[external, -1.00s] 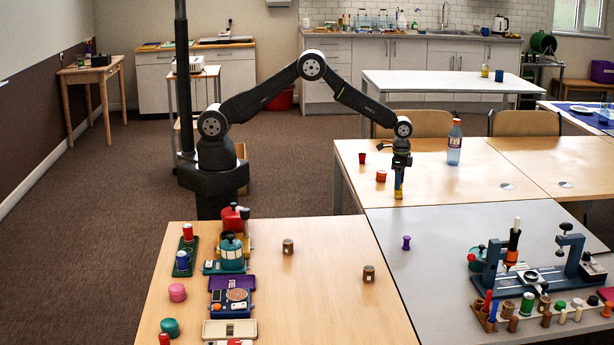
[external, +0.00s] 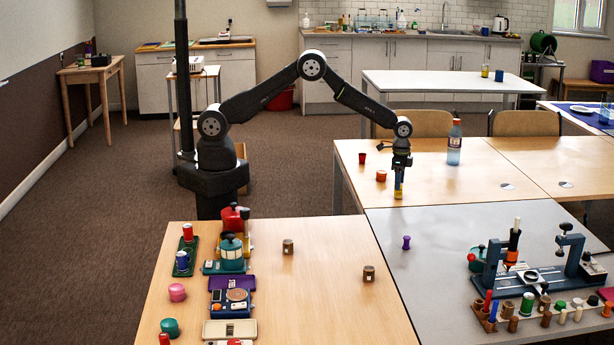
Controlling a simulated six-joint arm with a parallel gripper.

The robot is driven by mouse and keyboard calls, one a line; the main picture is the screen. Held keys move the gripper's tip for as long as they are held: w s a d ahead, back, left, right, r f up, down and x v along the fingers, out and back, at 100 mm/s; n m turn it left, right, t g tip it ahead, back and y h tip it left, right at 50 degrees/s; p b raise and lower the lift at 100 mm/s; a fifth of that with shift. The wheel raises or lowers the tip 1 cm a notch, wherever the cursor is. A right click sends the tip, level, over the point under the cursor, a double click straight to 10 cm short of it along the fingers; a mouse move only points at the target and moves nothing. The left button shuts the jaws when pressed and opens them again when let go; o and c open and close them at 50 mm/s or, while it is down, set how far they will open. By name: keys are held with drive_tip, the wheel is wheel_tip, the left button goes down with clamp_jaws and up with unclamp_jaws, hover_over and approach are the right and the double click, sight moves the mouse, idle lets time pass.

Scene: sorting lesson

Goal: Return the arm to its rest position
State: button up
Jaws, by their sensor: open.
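My gripper (external: 399,188) points straight down at the end of my raised, bent arm. It is over the near edge of the wooden table (external: 479,184) at the back right. A small yellow and blue patch shows at its fingertips; I cannot tell whether that is part of the gripper or a thing behind it. The gap between the fingers is too small to make out. A small red-orange cup (external: 381,176) stands just left of the gripper, and a dark red cup (external: 362,158) stands farther back.
A purple spool (external: 406,242) stands on the grey table (external: 440,290). A clamp stand and pegs (external: 525,275) fill its right side. Coloured pots and trays (external: 232,255) line the front table's left; brown pots (external: 288,247) stand mid-table.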

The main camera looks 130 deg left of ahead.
wheel_tip(320, 180, up, 9)
wheel_tip(320, 180, down, 12)
drive_tip(key=shift+r, duration=0.1)
drive_tip(key=r, duration=0.5)
drive_tip(key=shift+d, duration=0.25)
drive_tip(key=w+d+r, duration=0.1)
drive_tip(key=d+r, duration=0.6)
drive_tip(key=d, duration=0.5)
drive_tip(key=w+d+m, duration=0.2)
drive_tip(key=d+m, duration=0.3)
drive_tip(key=d, duration=2.3)
drive_tip(key=s+d+m, duration=0.3)
drive_tip(key=s+d, duration=0.4)
drive_tip(key=d, duration=0.6)
drive_tip(key=s+d+m, duration=0.3)
drive_tip(key=s+d, duration=0.5)
drive_tip(key=d, duration=0.6)
drive_tip(key=shift+s, duration=0.25)
